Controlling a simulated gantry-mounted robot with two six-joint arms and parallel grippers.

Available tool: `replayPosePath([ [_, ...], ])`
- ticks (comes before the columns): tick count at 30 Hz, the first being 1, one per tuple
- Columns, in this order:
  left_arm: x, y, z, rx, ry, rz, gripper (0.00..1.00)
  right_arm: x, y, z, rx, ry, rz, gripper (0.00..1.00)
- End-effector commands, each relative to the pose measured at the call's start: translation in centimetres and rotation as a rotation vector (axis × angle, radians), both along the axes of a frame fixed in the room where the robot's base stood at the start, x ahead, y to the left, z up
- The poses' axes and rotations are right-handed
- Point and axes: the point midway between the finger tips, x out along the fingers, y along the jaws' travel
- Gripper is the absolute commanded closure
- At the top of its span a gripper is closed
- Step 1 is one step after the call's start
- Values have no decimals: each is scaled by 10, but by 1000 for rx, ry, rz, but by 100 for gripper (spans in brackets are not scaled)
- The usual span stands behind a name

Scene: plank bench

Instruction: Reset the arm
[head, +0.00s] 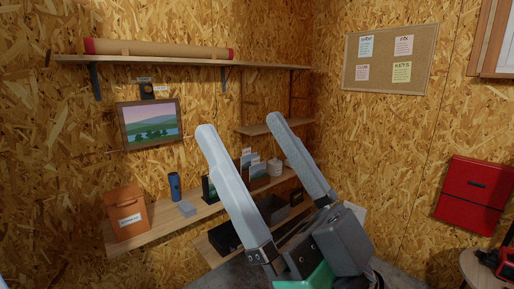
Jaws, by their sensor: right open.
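My right gripper (240,126) fills the lower middle of the head view. Its two long pale grey fingers point up and are spread wide apart. Nothing is between the fingertips; only the wall and shelves show behind them. The grey gripper body (338,240) is at the bottom, with a green part below it. My left gripper is not in view.
Behind the gripper, a wooden shelf (155,226) holds an orange box (126,212), a blue cylinder (174,186) and card holders. A red case (474,190) hangs at right, near a round table (480,272).

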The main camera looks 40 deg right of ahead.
Motion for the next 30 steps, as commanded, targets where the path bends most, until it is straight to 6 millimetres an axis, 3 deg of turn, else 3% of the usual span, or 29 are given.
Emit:
replayPosePath([
  [8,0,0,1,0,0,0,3,-1,0,3,0,-4,0,8],
  [11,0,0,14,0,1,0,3,-1,0,15,0,-3,0,8],
  [13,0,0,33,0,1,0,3,-1,0,34,0,-3,0,8],
  [17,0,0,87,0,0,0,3,-1,0,88,0,-2,0,8],
  [30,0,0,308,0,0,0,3,0,0,308,0,-1,0,8],
])
